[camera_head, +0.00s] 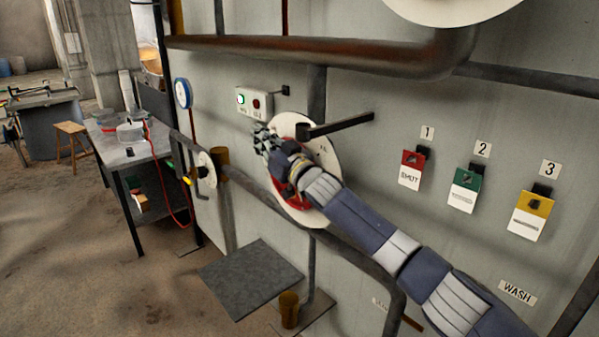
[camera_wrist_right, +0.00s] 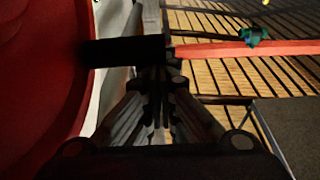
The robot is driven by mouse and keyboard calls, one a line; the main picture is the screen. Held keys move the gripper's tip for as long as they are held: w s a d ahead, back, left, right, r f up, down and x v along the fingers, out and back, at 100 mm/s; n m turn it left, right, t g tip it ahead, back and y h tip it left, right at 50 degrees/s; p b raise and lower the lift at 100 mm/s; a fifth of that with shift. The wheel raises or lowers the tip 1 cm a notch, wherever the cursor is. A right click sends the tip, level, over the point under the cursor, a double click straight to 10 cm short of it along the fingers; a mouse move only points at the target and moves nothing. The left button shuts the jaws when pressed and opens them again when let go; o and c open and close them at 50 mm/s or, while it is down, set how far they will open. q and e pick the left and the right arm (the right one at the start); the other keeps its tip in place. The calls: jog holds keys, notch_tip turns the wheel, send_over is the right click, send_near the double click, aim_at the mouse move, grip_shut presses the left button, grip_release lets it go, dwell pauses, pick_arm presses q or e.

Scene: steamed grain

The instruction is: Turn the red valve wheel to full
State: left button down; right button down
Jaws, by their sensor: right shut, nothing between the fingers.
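The red valve wheel (camera_head: 287,193) shows in the head view as a red patch in front of a round white dial plate (camera_head: 328,160) on the grey panel. My right arm and wrist cover much of both. My right gripper (camera_head: 261,138) is by the upper left edge of the dial plate, shut and empty. A dark lever bar (camera_head: 340,124) sticks out from the top of the plate. In the right wrist view, a large curved red surface (camera_wrist_right: 40,70), seemingly the wheel, fills the left side beside the closed fingers (camera_wrist_right: 155,100). The dial's marks are mostly hidden. My left gripper is not in view.
A thick rusty pipe (camera_head: 310,52) runs above. A small switch box (camera_head: 253,101) and a blue-rimmed gauge (camera_head: 183,92) are on the panel's left. Red, green and yellow tags hang at right. A dark pipe (camera_head: 350,246) passes below. A workbench (camera_head: 125,145) stands at left.

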jog(key=shift+f, duration=0.35)
